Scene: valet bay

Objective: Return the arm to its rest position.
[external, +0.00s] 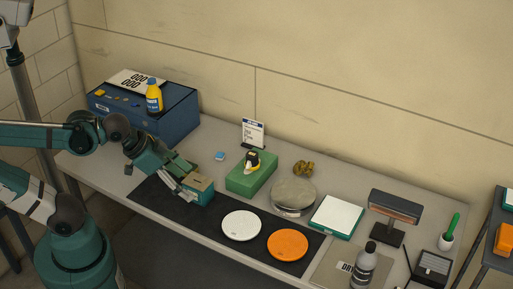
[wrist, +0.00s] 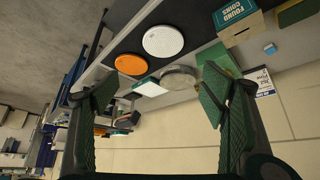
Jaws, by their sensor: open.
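My teal arm reaches in from the left in the external view. My gripper (external: 184,178) is low over the left part of the bench, close to the tan and teal coin box (external: 201,188). I cannot tell in that view whether it touches the box. In the wrist view my gripper (wrist: 156,95) has its two green-padded fingers wide apart with nothing between them. The coin box, lettered "FOUND COINS" (wrist: 239,24), shows there at the top right, outside the fingers.
A blue case (external: 170,122) with a yellow bottle (external: 154,97) stands at back left. A green block (external: 250,176), round grey stand (external: 293,194), white disc (external: 241,225), orange disc (external: 287,244), lamp (external: 394,208) and grey bottle (external: 364,265) occupy the bench (external: 215,137).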

